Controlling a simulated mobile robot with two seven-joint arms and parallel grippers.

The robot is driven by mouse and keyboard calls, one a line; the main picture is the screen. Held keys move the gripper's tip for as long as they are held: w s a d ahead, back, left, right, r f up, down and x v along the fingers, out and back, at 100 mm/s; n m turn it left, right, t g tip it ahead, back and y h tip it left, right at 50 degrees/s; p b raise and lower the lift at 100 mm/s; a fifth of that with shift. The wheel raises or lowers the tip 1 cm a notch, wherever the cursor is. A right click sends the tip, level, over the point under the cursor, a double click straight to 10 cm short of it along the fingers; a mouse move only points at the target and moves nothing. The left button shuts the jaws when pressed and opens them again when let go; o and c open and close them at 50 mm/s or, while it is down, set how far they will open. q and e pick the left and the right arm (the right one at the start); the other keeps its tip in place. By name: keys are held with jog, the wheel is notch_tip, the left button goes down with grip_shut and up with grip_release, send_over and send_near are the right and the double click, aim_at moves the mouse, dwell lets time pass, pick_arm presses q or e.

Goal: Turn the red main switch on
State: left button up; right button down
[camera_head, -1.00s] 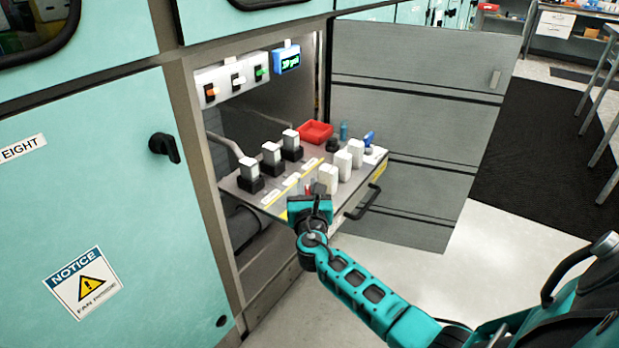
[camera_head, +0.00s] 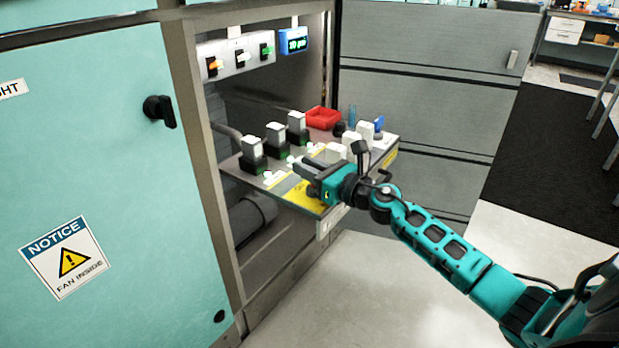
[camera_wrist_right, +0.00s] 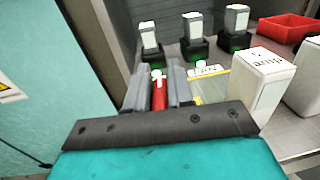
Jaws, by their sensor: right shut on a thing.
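My right gripper (camera_head: 306,168) is over the front left part of the pulled-out panel (camera_head: 230,163). In the right wrist view its two grey fingers (camera_wrist_right: 157,92) are shut on the red main switch (camera_wrist_right: 159,95), which stands between them. In the head view the gripper hides the switch. I cannot tell the switch's exact position from its handle alone. Green light shows at the black bases of the plugged modules (camera_head: 252,148), which also show in the wrist view (camera_wrist_right: 194,32). My left gripper is not in view.
A red tray (camera_head: 322,118) sits behind. Small switches (camera_head: 240,57) and a blue display (camera_head: 293,40) are above. An open grey door (camera_head: 430,80) stands right.

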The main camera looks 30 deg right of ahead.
jog(key=shift+n+g+y+b, duration=0.3)
jog(key=shift+n+y, duration=0.2)
jog(key=shift+y, duration=0.3)
jog(key=shift+a+r, duration=0.1)
jog(key=c, duration=1.1)
grip_release()
jog(key=shift+c, duration=0.2)
jog(key=shift+o, duration=0.3)
jog(key=shift+s, duration=0.1)
jog(key=v, duration=1.2)
jog(key=shift+s+d+p, duration=0.3)
